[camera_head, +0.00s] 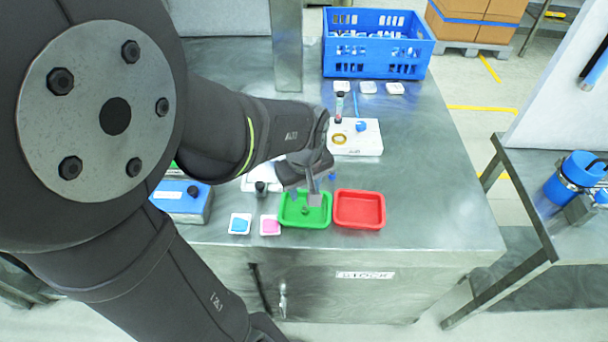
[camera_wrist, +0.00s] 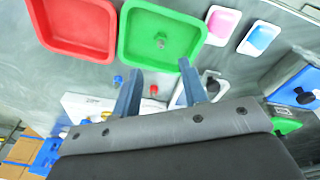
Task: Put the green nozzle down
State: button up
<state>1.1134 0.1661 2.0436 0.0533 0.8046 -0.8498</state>
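The green nozzle (camera_wrist: 161,41) lies in the green tray (camera_wrist: 127,22), small and green on green, so its outline is hard to make out. In the head view, a small green shape (camera_head: 305,210) in the green tray (camera_head: 290,221) looks like the same nozzle. My gripper (camera_wrist: 160,67) has its two fingers apart, with nothing between them. Its fingertips point at the tray and stop short of the nozzle in the wrist view. In the head view my gripper (camera_head: 314,198) hangs over the tray and hides part of it.
A red tray (camera_head: 359,210) stands to the right of the green one. Small white dishes with blue (camera_head: 240,225) and pink (camera_head: 270,226) contents stand to its left. A white block (camera_head: 362,142) and a blue crate (camera_head: 377,66) are farther back. The table's right side is clear.

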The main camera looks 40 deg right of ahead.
aim_at(305, 206)
jog(key=r, duration=0.4)
jog(key=shift+s+a+r, duration=0.2)
jog(key=shift+a+r, duration=0.05)
jog(key=shift+f, duration=0.1)
jog(key=f, duration=0.8)
jog(key=w+d+f, duration=0.1)
jog(key=f, duration=0.3)
jog(key=shift+d+r, duration=0.1)
jog(key=shift+r, duration=0.1)
dwell(0.3)
